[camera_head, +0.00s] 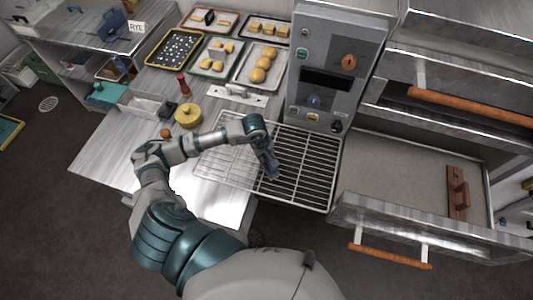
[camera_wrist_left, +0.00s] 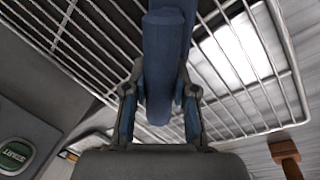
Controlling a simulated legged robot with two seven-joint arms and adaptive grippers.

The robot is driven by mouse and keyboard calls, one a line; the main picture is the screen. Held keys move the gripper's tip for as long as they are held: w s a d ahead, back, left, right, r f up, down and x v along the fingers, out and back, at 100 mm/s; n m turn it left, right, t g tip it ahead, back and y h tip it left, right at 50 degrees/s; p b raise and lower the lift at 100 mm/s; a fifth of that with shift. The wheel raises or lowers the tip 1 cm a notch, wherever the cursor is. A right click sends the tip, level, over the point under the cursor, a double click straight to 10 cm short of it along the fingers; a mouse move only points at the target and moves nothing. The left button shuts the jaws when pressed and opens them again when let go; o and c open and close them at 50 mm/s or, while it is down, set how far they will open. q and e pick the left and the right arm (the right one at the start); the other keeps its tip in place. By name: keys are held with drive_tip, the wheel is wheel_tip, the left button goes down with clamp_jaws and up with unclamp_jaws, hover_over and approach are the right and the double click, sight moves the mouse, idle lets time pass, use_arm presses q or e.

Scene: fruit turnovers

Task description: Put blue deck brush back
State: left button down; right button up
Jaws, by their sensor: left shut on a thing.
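My left gripper (camera_head: 269,162) hangs over the wire rack and points down. In the left wrist view the gripper (camera_wrist_left: 160,105) is shut on the long blue body of the blue deck brush (camera_wrist_left: 165,65), which runs between its two fingers and out of the top of the picture. In the head view the brush is mostly hidden by the gripper, and its bristles cannot be made out. An open drawer (camera_head: 385,185) stands at the right, with a brown wooden brush or block (camera_head: 457,192) lying at its right end. My right gripper does not show.
The wire rack (camera_head: 310,165) sits beside the grey control box (camera_head: 335,65) with knobs. Trays of pastries (camera_head: 263,66), a yellow pot (camera_head: 188,116) and a red bottle (camera_head: 183,84) stand on the metal table. The drawer's orange handle (camera_head: 390,256) juts out in front.

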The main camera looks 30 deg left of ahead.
use_arm(q)
drive_tip(key=shift+a+f, duration=0.1)
drive_tip(key=shift+f, duration=0.05)
drive_tip(key=c, duration=1.2)
unclamp_jaws()
drive_tip(key=shift+a, duration=0.15)
drive_tip(key=shift+o, duration=1.4)
drive_tip(key=shift+a, duration=0.3)
drive_tip(key=shift+d, duration=0.2)
wheel_tip(320, 180, up, 12)
drive_tip(key=s+a+b, duration=0.1)
drive_tip(key=s+b, duration=0.1)
drive_tip(key=shift+a, duration=0.15)
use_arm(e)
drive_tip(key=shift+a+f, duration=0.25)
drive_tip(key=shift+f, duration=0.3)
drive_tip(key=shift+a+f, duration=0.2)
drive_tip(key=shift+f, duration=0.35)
